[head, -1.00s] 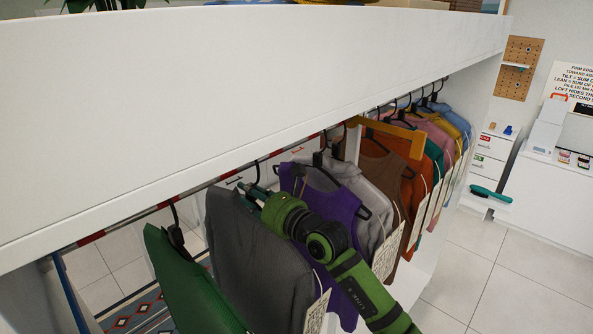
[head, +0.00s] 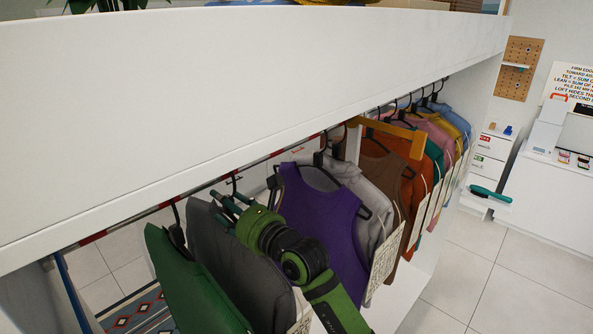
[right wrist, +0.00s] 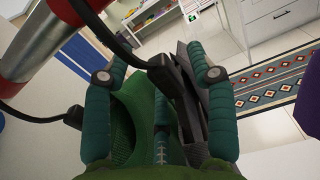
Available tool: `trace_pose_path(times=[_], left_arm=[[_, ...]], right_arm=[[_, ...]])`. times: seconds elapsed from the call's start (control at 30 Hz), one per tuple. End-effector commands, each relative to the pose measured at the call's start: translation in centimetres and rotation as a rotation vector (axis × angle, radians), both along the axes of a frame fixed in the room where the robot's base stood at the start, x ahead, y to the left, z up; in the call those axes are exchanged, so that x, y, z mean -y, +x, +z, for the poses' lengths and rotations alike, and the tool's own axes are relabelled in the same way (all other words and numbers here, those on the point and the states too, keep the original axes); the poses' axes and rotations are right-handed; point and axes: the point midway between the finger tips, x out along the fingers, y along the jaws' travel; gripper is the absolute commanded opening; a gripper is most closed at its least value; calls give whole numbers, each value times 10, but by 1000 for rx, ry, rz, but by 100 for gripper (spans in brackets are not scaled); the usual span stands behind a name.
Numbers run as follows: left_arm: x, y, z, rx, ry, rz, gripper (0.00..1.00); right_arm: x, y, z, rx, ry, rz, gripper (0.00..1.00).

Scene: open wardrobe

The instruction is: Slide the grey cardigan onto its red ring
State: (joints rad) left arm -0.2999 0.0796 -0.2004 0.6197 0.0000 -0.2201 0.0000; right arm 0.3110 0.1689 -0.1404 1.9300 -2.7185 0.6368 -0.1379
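The dark grey cardigan (head: 240,268) hangs on a black hanger on the rail, close beside a green garment (head: 187,280). My right gripper (head: 226,206) is at the top of the cardigan, by its hanger. In the right wrist view its teal fingers (right wrist: 158,85) stand wide apart. The black hanger (right wrist: 163,82) and part of the dark cardigan (right wrist: 193,95) lie between them. A red band on the rail (head: 92,238) shows left of the green garment; a red band also shows in the wrist view (right wrist: 45,22). I cannot tell which is the cardigan's ring. My left gripper is out of view.
A purple vest (head: 318,225) hangs right of my gripper, with a light grey garment (head: 372,195) behind it. Several coloured garments hang farther along, past a wooden hanger (head: 385,127). The white wardrobe top (head: 220,100) overhangs the rail. A gap separates cardigan and vest.

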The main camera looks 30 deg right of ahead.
Motion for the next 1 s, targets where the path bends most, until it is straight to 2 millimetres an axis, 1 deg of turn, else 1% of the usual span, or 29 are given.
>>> trace_pose_path(times=[0.23, 0.37, 0.47, 0.7, 0.8, 0.9, 1.0], left_arm=[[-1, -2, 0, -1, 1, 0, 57], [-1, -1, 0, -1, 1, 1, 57], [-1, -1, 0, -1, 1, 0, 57], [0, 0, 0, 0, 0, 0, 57], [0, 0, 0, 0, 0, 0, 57], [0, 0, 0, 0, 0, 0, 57], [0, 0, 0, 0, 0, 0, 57]], right_arm=[[1, -1, -5, -12, -3, -1, 57], [5, -10, -5, -9, -2, -1, 57], [10, -26, -4, -8, -3, -1, 57], [27, -76, -2, -5, -2, -1, 57], [32, -93, -2, -2, -3, -1, 57], [36, -105, -1, -2, -1, 0, 57], [39, -112, -1, -1, -1, -1, 57]])
